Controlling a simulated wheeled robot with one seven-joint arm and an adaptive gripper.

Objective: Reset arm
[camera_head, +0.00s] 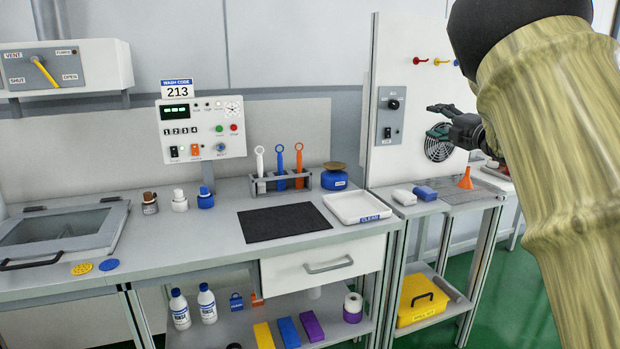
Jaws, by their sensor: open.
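My gripper (446,122) is at the right of the head view, in front of the white upright panel (400,150). Its dark fingers point left and are apart, with nothing visible between them. It hangs in the air above the right-hand bench, clear of the objects there. My arm fills the right side of the view and hides what lies behind it.
The main bench (160,245) holds a black mat (284,222), a white tray (357,207), a tool rack (284,182) and several small bottles. A control box (203,130) stands at the back. An orange funnel (465,179) stands on the right bench. Green floor shows lower right.

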